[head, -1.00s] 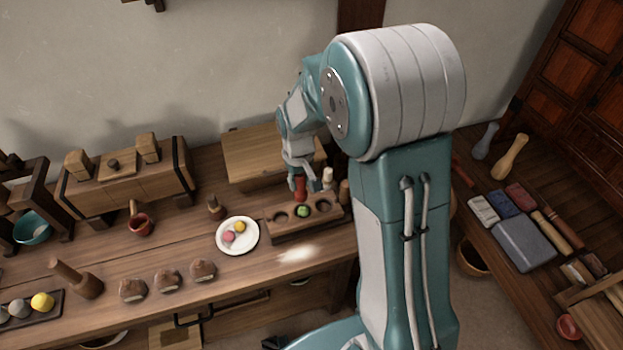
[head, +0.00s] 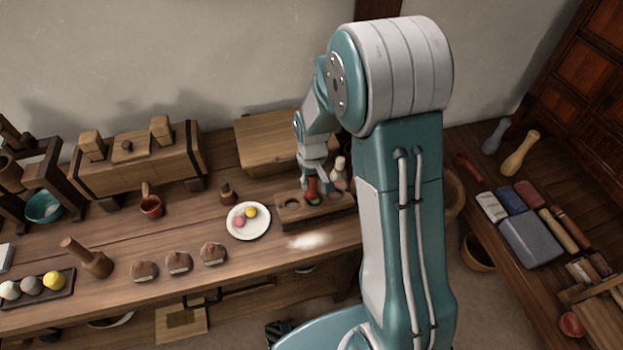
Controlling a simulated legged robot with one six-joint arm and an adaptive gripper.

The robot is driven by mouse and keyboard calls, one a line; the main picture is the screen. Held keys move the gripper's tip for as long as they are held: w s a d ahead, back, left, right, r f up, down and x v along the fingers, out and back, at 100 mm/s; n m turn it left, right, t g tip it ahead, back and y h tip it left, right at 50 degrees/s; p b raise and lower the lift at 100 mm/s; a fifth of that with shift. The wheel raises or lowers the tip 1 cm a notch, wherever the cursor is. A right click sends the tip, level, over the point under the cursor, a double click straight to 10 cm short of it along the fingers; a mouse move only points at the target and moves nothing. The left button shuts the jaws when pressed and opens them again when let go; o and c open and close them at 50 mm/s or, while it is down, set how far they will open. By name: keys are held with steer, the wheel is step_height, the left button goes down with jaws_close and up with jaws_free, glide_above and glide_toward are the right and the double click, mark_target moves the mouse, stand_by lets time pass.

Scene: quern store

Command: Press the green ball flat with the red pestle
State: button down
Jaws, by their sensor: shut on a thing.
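My gripper (head: 317,182) is shut on the red pestle (head: 313,190) and holds it upright over the middle well of a wooden block (head: 300,222) on the bench. The green ball (head: 316,201) shows as a small green patch at the pestle's lower end. The pestle's foot looks to be at or on the ball. I cannot tell whether they touch or how flat the ball is, as pestle and gripper cover most of it. A left well of the block looks empty.
A pale pestle (head: 340,164) stands close behind my gripper. A white plate (head: 236,233) with a pink and a yellow ball lies left of the block. Pale powder (head: 309,241) covers the bench in front.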

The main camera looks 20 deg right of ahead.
steer(key=shift+d, duration=0.65)
steer(key=shift+a, duration=0.65)
steer(key=shift+d, duration=0.3)
steer(key=shift+a+f, duration=0.15)
steer(key=shift+f, duration=0.15)
steer(key=shift+d+f, duration=0.25)
steer(key=shift+d, duration=0.05)
steer(key=shift+s+a+r, duration=0.1)
steer(key=shift+a, duration=0.05)
